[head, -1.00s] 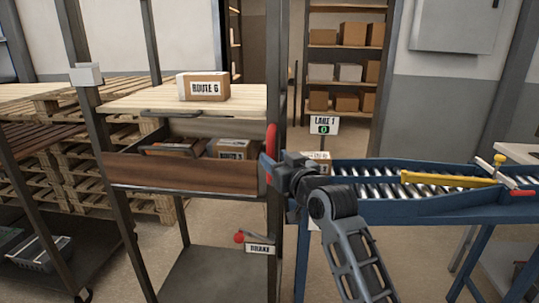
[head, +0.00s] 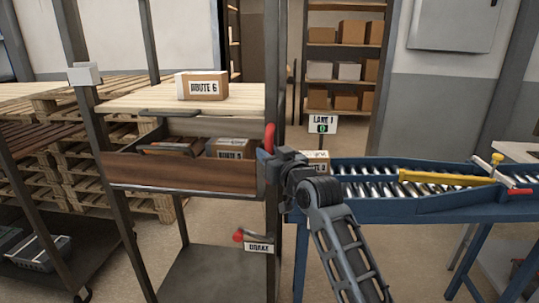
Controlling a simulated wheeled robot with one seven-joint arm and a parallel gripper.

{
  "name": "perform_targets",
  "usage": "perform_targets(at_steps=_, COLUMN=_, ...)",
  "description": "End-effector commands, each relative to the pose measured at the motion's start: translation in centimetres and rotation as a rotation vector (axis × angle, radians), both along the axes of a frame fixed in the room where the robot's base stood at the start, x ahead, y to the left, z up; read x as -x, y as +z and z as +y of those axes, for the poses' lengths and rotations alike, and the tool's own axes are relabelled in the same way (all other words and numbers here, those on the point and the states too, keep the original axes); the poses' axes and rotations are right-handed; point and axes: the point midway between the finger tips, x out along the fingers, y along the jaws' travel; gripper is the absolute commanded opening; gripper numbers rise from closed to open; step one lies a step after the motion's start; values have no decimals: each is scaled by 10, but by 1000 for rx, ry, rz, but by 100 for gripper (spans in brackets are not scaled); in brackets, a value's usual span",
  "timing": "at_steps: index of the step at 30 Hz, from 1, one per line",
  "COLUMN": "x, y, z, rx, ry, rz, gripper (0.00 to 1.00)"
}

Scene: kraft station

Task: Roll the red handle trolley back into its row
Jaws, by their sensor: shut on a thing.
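The trolley (head: 279,60) is a tall dark metal frame with a pale wooden top shelf (head: 130,100), a brown-fronted middle tray (head: 180,174) and a grey bottom deck (head: 215,275). Its red handle (head: 270,136) stands on the right front post. My gripper (head: 264,166) is shut on the red handle at its lower part and hides some of it. The jaws are seen from behind. A red-knobbed lever (head: 239,237) with a BRAKE label (head: 259,247) sits low on the same post.
A ROUTE 6 box (head: 203,86) stands on the top shelf; parcels (head: 229,148) lie in the tray. A blue roller conveyor (head: 400,208) with a yellow bar (head: 440,178) is close on the right. Pallets (head: 60,165) and another dark cart (head: 40,225) are at left.

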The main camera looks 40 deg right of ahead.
Motion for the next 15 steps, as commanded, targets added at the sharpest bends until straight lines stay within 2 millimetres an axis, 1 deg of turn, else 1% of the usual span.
perform_targets(at_steps=1, x=0, y=0, z=0, rx=0, ry=0, rz=0, gripper=4)
perform_targets(at_steps=3, x=0, y=0, z=0, rx=0, ry=0, rz=0, gripper=0)
perform_targets(at_steps=15, x=-1, y=0, z=1, rx=0, ry=0, rz=0, gripper=0)
